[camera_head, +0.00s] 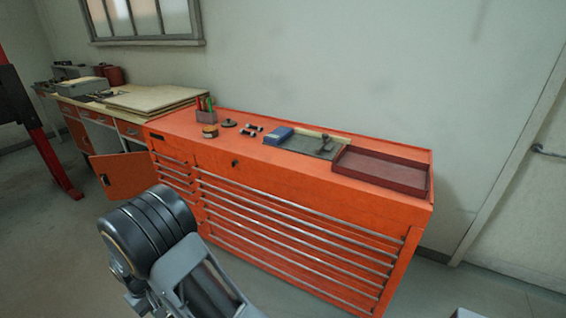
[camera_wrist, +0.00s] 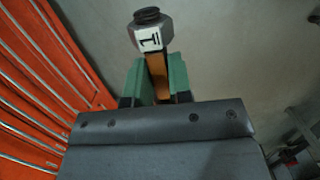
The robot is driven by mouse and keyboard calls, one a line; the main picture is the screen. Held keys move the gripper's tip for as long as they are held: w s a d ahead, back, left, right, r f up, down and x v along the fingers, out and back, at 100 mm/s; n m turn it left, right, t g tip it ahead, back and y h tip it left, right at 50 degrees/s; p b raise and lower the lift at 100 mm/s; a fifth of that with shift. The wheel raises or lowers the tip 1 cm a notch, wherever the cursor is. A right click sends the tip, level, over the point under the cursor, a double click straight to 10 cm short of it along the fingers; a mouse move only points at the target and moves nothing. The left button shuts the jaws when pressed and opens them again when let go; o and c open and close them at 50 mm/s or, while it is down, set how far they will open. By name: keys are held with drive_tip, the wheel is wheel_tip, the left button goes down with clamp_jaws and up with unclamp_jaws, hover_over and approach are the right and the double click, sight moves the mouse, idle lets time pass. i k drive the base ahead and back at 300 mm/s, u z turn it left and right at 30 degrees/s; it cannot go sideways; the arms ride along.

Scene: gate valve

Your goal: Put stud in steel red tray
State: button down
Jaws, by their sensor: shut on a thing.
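The steel red tray (camera_head: 380,168) is a shallow, dark red, empty tray on the right end of the orange tool chest's top. My gripper (camera_wrist: 157,72) shows in the wrist view, with green finger pads shut on the stud (camera_wrist: 151,36). The stud has a grey hex nut marked "1", a dark threaded end above it and an orange-brown shank between the fingers. The stud is held in the air, away from the tray. The fingertips and stud are not seen in the head view, where only my arm shows at the bottom.
The orange chest (camera_head: 290,220) has a blue box (camera_head: 278,136), a grey mat (camera_head: 305,145), small dark metal parts (camera_head: 252,130), a round tin (camera_head: 210,132) and a tool holder (camera_head: 206,114) left of the tray. A workbench (camera_head: 140,98) stands further left. Open floor lies before the chest.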

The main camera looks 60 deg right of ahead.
sight(395, 176)
drive_tip(key=k, duration=0.15)
drive_tip(key=z, duration=0.85)
